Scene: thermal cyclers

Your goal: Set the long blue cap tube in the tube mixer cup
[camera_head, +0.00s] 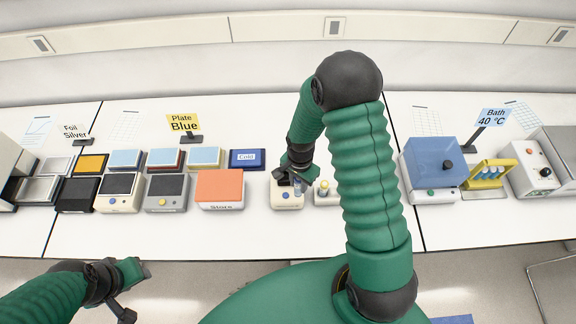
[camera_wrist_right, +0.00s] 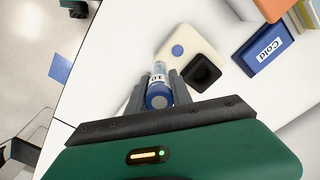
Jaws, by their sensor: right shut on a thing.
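My right gripper (camera_wrist_right: 159,94) is shut on the long blue cap tube (camera_wrist_right: 158,75), which has a white label and its blue cap towards the wrist camera. In the head view the right gripper (camera_head: 293,178) is above the tube mixer (camera_head: 287,199). The mixer is a cream box with a pale blue button; in the wrist view (camera_wrist_right: 180,39) its black square cup (camera_wrist_right: 203,72) lies right of the tube. The tube looks outside the cup; its lower end is partly hidden. My left gripper (camera_head: 133,291) is open and empty, low at the left, off the table.
A small rack with a yellow-capped tube (camera_head: 324,185) stands right of the mixer. An orange-topped block (camera_head: 220,187) and a blue Cold box (camera_head: 247,159) are to its left. A blue-lidded bath (camera_head: 434,164) stands farther right. Bare table lies behind the mixer.

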